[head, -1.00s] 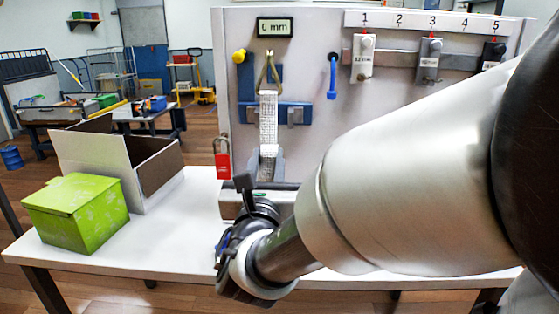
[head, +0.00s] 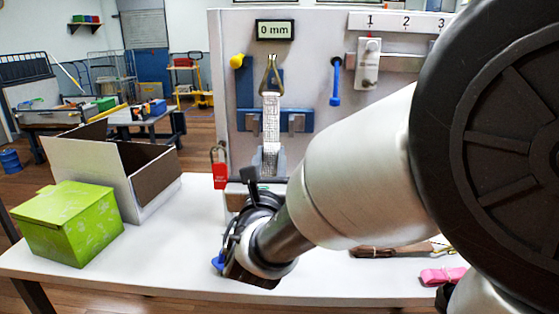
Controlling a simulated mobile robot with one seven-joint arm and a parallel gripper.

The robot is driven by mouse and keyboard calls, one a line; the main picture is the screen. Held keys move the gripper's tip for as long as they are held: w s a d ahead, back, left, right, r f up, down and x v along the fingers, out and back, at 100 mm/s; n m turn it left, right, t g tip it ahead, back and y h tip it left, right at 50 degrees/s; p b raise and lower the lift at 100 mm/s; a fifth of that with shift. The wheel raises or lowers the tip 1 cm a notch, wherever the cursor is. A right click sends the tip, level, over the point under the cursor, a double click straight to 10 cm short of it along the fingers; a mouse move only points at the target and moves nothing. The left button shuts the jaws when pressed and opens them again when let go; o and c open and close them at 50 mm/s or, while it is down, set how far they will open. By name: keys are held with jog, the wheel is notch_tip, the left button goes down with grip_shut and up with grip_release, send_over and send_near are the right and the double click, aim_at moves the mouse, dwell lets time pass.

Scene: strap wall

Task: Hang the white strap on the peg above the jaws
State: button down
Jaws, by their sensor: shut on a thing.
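The strap passes in front of the gap between the grey jaws (head: 296,122) on the blue crossbar (head: 306,113). The loop overlaps the top of the blue upright, where the peg is. I cannot tell whether the loop is around the peg or only in front of it. My wrist hides part of the hand.
A yellow peg (head: 237,61) and a blue hanging piece (head: 336,82) flank the loop. A red padlock (head: 220,168) hangs at the left edge. A green box (head: 68,222) and an open carton (head: 150,170) stand left. A pink strap (head: 442,275) lies right on the table (head: 340,285).

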jog(key=shift+w+d+f, duration=0.1)
jog(key=shift+w, duration=1.2)
jog(key=shift+w+d+f, duration=0.1)
jog(key=shift+w, duration=1.15)
jog(key=shift+w+f+b, duration=0.6)
jog(key=shift+f+b, duration=0.05)
jog(key=shift+b, duration=0.15)
jog(key=c, duration=1.3)
grip_release()
jog(key=shift+s+a+f, duration=0.1)
jog(key=shift+f, duration=0.05)
